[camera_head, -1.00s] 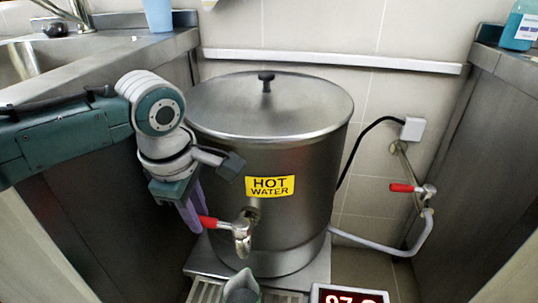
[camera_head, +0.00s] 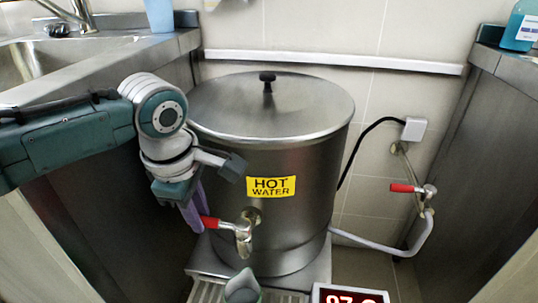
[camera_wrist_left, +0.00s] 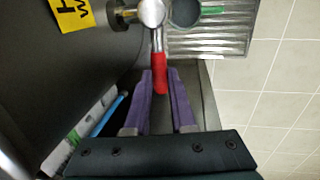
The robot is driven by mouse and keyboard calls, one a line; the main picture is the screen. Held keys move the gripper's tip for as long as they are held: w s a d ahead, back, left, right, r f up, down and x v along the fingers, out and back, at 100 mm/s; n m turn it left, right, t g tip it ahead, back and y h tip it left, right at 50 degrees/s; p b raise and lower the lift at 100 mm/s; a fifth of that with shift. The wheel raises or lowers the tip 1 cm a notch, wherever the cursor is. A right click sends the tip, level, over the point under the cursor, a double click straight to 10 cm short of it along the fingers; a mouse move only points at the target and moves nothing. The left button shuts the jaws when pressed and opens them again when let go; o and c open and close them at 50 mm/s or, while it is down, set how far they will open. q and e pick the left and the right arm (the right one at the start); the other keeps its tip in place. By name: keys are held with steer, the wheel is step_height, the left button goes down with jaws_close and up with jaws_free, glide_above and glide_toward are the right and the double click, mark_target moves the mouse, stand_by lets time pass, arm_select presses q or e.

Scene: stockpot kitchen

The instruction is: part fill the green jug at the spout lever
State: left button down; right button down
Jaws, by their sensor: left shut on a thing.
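The steel hot water boiler (camera_head: 290,215) has a tap (camera_head: 244,232) with a red spout lever (camera_head: 210,223) that points left, about level. My left gripper (camera_head: 198,216) is shut on the end of the lever; its purple fingers lie on both sides of the red handle (camera_wrist_left: 159,75) in the left wrist view. The green jug (camera_head: 243,287) stands below the tap on the slatted tray, cut off by the lower edge. Its dark round mouth (camera_wrist_left: 185,13) shows beside the tap in the left wrist view. I cannot make out any water stream or level. My right gripper is not in view.
A red digital display (camera_head: 350,296) stands right of the jug, partly cut off. A second red-handled valve (camera_head: 405,188) is on the wall pipe at right. Steel counters flank the boiler closely; a sink (camera_head: 25,65) is at upper left.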

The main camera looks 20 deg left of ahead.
arm_select(q)
steer(key=r+p, duration=0.1)
steer(key=p, duration=0.2)
steer(key=shift+r+n, duration=0.2)
steer(key=shift+n, duration=0.2)
steer(key=s+n+p, duration=0.1)
steer(key=p, duration=0.1)
steer(key=s+d+f+n+p, duration=0.1)
steer(key=n+p, duration=0.1)
steer(key=p, duration=0.1)
steer(key=shift+s+d+f+n+y, duration=0.15)
steer(key=shift+n+y, duration=0.15)
steer(key=c, duration=0.8)
jaws_free()
steer(key=shift+o, duration=0.2)
steer(key=p+v, duration=0.7)
steer(key=v, duration=0.3)
steer(key=shift+p, duration=0.4)
